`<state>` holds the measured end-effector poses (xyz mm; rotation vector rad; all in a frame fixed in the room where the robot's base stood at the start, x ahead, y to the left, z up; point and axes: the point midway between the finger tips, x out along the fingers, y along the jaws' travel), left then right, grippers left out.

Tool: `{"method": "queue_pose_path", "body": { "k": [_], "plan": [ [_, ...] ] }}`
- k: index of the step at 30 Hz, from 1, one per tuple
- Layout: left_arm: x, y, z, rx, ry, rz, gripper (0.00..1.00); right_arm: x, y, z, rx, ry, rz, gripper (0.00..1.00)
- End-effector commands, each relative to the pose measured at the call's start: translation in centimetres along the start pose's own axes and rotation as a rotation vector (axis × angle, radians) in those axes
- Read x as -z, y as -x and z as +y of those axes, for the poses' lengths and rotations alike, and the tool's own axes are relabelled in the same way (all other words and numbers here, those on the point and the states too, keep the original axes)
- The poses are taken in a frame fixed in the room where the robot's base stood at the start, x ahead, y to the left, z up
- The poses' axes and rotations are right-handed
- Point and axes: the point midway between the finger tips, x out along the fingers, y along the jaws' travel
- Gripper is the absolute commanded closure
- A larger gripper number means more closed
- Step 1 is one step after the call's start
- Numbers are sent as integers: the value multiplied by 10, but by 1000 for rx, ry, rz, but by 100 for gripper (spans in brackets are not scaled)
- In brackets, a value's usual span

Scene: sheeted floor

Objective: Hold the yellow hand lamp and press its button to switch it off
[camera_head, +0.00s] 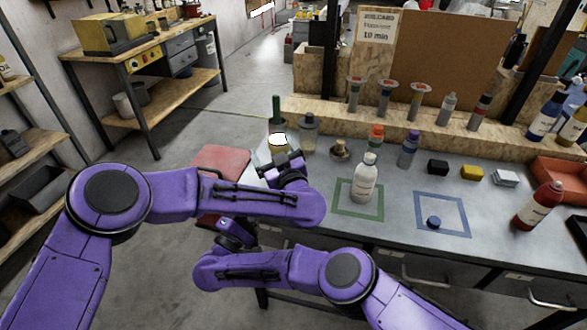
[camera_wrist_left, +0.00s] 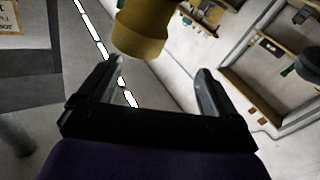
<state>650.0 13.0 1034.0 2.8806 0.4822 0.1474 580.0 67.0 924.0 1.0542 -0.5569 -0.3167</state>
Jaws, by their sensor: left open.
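The yellow hand lamp (camera_head: 279,149) shows at the left end of the grey workbench, with a bright white top. My left gripper (camera_head: 288,166) is right by it, and the gripper and wrist hide its lower part. In the left wrist view a yellow-brown cylinder, the lamp (camera_wrist_left: 139,32), is cut by the top edge. There my left gripper (camera_wrist_left: 158,70) is open, with the lamp just beyond its fingertips and nothing clearly gripped. The lamp's button cannot be made out. My right gripper (camera_head: 234,234) is low, in front of the bench's left end; its fingers are too small to judge.
A dark bottle (camera_head: 277,112) and a grey-capped jar (camera_head: 309,133) stand close to the lamp. A white bottle (camera_head: 365,180) stands in the green square. A blue puck (camera_head: 433,222) lies in the blue square. A red seat (camera_head: 220,164) is left of the bench (camera_head: 400,225).

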Motion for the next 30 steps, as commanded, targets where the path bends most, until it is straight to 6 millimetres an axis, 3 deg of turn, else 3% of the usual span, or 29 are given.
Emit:
{"method": "queue_pose_path", "body": {
  "k": [1, 3, 8, 11, 22, 30],
  "plan": [
    [-9, 21, 14, -17, -33, -7, 8, 0, 0, 0, 0, 0, 0, 57],
    [-18, 43, 26, -23, -89, -19, 8, 0, 0, 0, 0, 0, 0, 57],
    [-30, 56, 28, 3, -218, -59, 8, 0, 0, 0, 0, 0, 0, 57],
    [-32, 49, 28, 6, -233, -67, 8, 0, 0, 0, 0, 0, 0, 57],
    [-37, -26, 26, 7, -232, -65, 8, 0, 0, 0, 0, 0, 0, 57],
    [-37, -47, 27, 2, -233, -64, 8, 0, 0, 0, 0, 0, 0, 57]
  ]
}}
